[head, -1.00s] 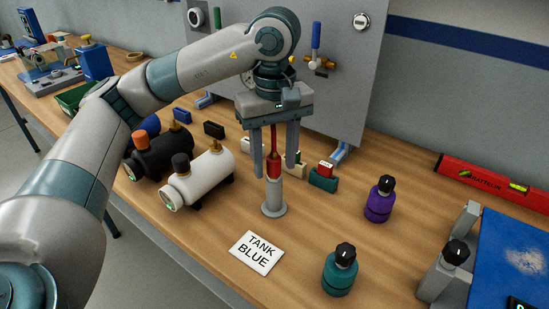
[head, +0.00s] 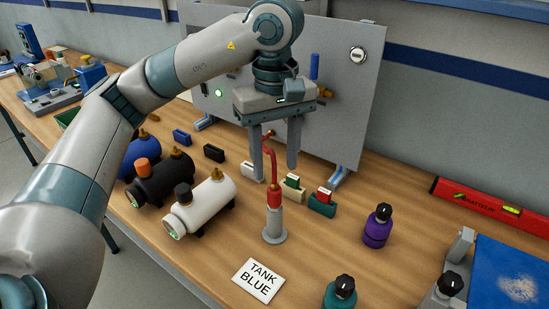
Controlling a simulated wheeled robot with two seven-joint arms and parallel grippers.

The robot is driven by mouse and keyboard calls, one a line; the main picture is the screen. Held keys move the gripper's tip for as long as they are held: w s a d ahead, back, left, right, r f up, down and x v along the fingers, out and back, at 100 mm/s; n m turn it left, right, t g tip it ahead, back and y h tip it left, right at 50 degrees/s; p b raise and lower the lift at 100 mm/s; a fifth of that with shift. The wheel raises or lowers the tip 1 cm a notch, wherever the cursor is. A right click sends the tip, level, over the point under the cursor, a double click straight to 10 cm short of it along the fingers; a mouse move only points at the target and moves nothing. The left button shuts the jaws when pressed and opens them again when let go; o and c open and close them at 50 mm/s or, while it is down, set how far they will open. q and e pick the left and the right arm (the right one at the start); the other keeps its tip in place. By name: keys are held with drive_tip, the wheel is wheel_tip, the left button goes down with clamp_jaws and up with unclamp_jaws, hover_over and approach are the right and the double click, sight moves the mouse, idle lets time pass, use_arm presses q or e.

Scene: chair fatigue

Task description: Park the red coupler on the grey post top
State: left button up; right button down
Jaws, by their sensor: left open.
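The red coupler (head: 274,198) stands upright on top of the grey post (head: 274,224), which rises from a round foot on the bench. A bent red hose (head: 270,153) runs up from the coupler towards the space between my left fingers. My left gripper (head: 275,171) is above the coupler, pointing down. Its two fingers are spread well apart, with clear space between the tips and the coupler body. My right gripper is not in view.
Black (head: 160,177) and white (head: 203,205) tanks lie left of the post. A "TANK BLUE" card (head: 258,281) lies in front. Small coloured holders (head: 322,203) and a purple knobbed bottle (head: 377,227) stand to the right. A grey panel (head: 335,85) stands behind.

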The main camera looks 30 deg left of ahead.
use_arm(q)
drive_tip(key=shift+r, duration=0.1)
idle(0.8)
wheel_tip(320, 180, up, 21)
drive_tip(key=p, duration=2.1)
drive_tip(key=shift+r+p, duration=0.4)
drive_tip(key=shift+p, duration=0.15)
